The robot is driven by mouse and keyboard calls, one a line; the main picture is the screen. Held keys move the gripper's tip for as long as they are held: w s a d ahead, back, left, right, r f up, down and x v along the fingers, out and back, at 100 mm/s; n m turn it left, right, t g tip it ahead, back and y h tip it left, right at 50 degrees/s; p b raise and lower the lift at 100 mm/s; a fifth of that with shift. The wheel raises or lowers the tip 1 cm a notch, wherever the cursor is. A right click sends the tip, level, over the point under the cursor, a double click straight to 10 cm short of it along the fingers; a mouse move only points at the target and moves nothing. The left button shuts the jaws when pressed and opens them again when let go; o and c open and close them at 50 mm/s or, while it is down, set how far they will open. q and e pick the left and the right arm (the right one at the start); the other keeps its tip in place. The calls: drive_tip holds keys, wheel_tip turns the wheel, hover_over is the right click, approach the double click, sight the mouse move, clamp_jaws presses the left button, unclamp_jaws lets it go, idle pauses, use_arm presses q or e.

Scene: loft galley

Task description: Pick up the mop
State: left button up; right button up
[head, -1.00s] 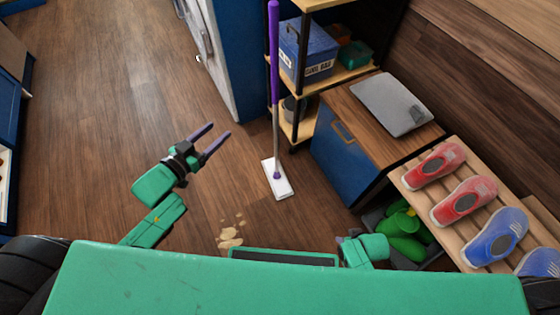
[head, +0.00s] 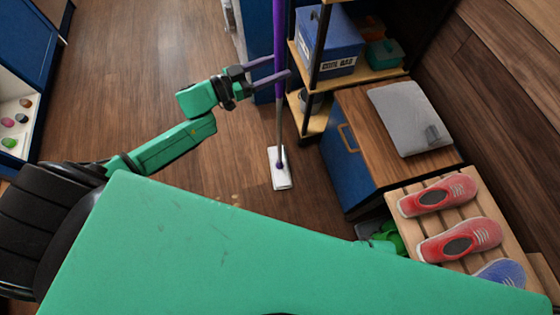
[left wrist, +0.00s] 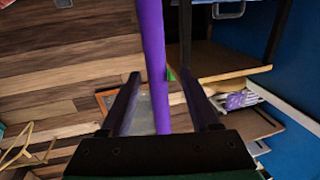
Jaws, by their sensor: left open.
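The mop (head: 279,105) stands upright, with a purple upper handle, a grey lower pole and a flat white head (head: 282,180) on the wood floor. My left gripper (head: 282,67) is open at the purple part of the handle in the head view. In the left wrist view the purple handle (left wrist: 152,60) runs between the two open fingers (left wrist: 162,90), nearer the left one. The top of the handle is cut off by the head view's upper edge. My right gripper is not in view.
A shelf unit (head: 317,47) with a blue box (head: 328,45) stands just right of the mop. A blue cabinet (head: 347,165) with a wooden top and a slatted rack with shoes (head: 435,197) are farther right. Open floor (head: 150,60) lies to the left.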

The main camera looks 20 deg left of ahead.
use_arm(q)
drive_tip(key=x, duration=0.4)
drive_tip(key=shift+w+d+r, duration=0.1)
drive_tip(key=shift+d+r, duration=0.15)
drive_tip(key=shift+r, duration=0.2)
clamp_jaws()
